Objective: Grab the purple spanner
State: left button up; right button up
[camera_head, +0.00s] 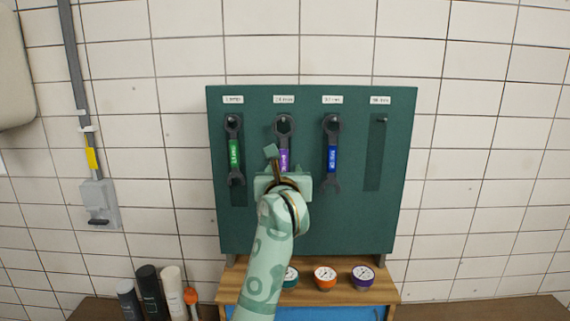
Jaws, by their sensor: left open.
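The purple spanner (285,128) hangs upright from a peg on the green board, second from the left. Its dark ring end and the top of its purple handle show; its lower end is hidden behind my left gripper. My left gripper (277,166) is open, in front of the spanner's handle. One finger shows just left of the purple handle; the other is hard to make out. I cannot tell whether the gripper touches the spanner. My right gripper is not in view.
A green spanner (235,152) hangs to the left and a blue spanner (333,158) to the right. The far right slot (374,155) is empty. Gauges, including an orange one (325,277), sit on the wooden shelf (232,285) below. Bottles (150,293) stand lower left.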

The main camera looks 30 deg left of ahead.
aim_at(283, 162)
pick_arm(q)
jog(key=p+x, duration=0.1)
jog(key=x, duration=0.1)
jog(key=shift+w+a+r, duration=0.1)
jog(key=shift+a+r, duration=0.05)
jog(key=shift+a, duration=0.2)
jog(key=shift+w+a+p, duration=0.25)
jog(key=shift+w+p, duration=0.15)
jog(key=shift+w, duration=0.7)
jog(key=shift+w+a+f, duration=0.15)
jog(key=shift+w+f, duration=0.05)
jog(key=shift+f, duration=0.05)
jog(key=shift+s, duration=0.1)
grip_shut()
jog(key=shift+r, duration=0.1)
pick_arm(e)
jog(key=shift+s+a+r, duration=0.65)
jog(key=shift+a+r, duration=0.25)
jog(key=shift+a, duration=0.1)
